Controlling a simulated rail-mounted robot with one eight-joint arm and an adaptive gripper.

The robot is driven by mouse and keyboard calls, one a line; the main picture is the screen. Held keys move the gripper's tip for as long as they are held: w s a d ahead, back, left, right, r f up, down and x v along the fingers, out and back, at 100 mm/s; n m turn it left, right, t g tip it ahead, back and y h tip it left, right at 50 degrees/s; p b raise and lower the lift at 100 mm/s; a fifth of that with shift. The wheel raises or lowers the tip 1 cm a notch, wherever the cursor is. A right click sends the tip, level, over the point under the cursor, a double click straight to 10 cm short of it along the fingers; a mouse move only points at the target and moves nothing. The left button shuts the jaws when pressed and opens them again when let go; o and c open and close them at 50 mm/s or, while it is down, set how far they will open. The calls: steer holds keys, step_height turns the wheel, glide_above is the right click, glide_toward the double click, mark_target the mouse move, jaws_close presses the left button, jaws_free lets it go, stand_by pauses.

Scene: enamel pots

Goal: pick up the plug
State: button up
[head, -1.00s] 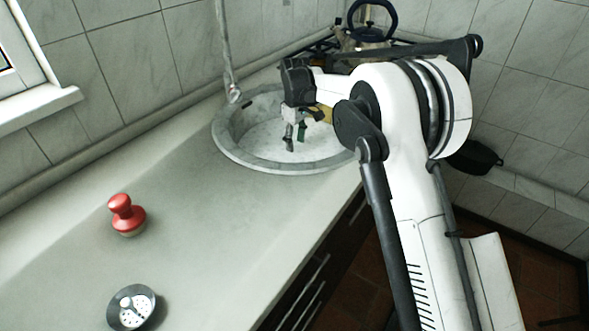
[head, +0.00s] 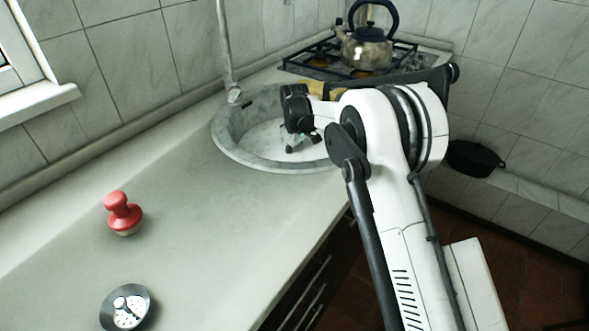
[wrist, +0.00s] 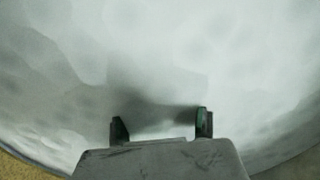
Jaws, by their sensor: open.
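A round metal sink plug (head: 127,308) with a pale, perforated middle and a small knob lies on the counter at the lower left of the head view. My gripper (head: 298,142) is far from it, inside the round sink bowl, partly hidden by my wrist. In the wrist view, the fingers of my gripper (wrist: 160,122) stand apart with nothing between them. They are over the pale sink basin, with a soft shadow around them. I see no plug in the wrist view.
The round sink (head: 237,155) has a raised rim, with a tap pipe (head: 226,50) behind it. A red-knobbed object (head: 123,212) stands on the counter. A kettle (head: 367,45) sits on the stove beyond.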

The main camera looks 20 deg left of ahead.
jaws_close()
